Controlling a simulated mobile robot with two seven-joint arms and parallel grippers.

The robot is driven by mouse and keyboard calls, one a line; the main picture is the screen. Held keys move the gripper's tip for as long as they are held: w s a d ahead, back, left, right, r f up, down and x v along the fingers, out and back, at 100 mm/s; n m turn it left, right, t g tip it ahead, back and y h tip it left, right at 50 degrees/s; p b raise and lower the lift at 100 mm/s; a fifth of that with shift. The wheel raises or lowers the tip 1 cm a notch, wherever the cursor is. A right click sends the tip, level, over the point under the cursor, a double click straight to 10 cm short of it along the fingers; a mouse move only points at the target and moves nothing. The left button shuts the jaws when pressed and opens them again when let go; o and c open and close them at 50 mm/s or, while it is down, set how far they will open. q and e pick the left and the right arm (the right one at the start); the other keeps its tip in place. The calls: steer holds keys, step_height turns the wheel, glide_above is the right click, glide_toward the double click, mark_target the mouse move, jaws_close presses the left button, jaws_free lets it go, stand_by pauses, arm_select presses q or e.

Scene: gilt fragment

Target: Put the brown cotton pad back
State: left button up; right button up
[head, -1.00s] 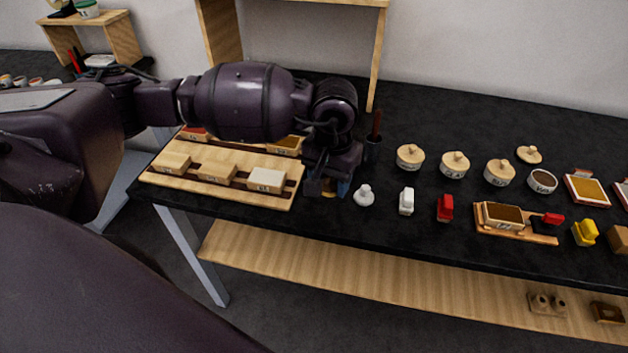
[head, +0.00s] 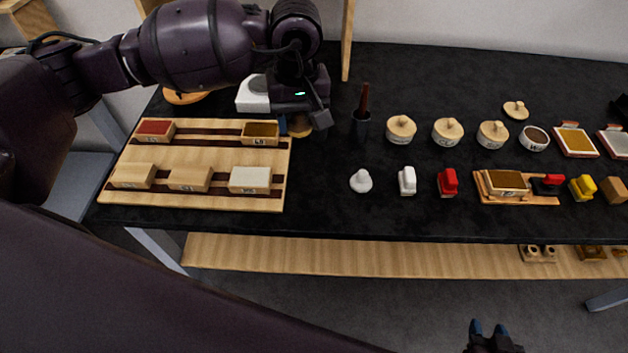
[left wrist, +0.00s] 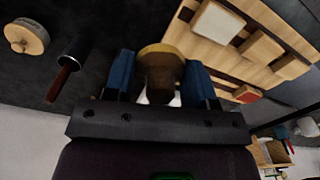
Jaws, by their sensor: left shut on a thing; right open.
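My left gripper (head: 304,122) is shut on a round brown and tan piece with a knob-like body, which appears to be the brown cotton pad (head: 300,128). In the left wrist view, the pad (left wrist: 160,65) sits between the two blue fingers, its tan disc facing away from the palm. In the head view the gripper partly hides it, just right of the wooden tray's (head: 205,157) back right corner. Whether it touches the table is unclear. My right gripper (head: 489,331) is open and empty, low in front of the table.
The tray holds several small blocks. A dark cup with a brown stick (head: 361,125) stands close right of the left gripper. A white knobbed piece (head: 361,181), a white block (head: 407,181) and a red block (head: 447,182) stand in front. Lidded pots (head: 401,130) are further right.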

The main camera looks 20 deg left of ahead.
arm_select(q)
steer(key=d+r+n, duration=0.1)
steer(key=n, duration=0.1)
steer(key=d+r+n, duration=0.1)
steer(key=r+n, duration=0.1)
steer(key=shift+w+d, duration=0.15)
steer(key=r+n, duration=0.1)
steer(key=n, duration=0.1)
glide_above(316, 184)
step_height(316, 184, down, 15)
steer(key=shift+r+b, duration=0.15)
steer(key=shift+b, duration=0.25)
steer(key=shift+f, duration=0.65)
step_height(316, 184, down, 3)
steer(key=shift+f, duration=0.35)
arm_select(e)
steer(key=shift+s+d+f, duration=0.1)
steer(key=shift+s+f, duration=0.2)
steer(key=shift+f, duration=0.6)
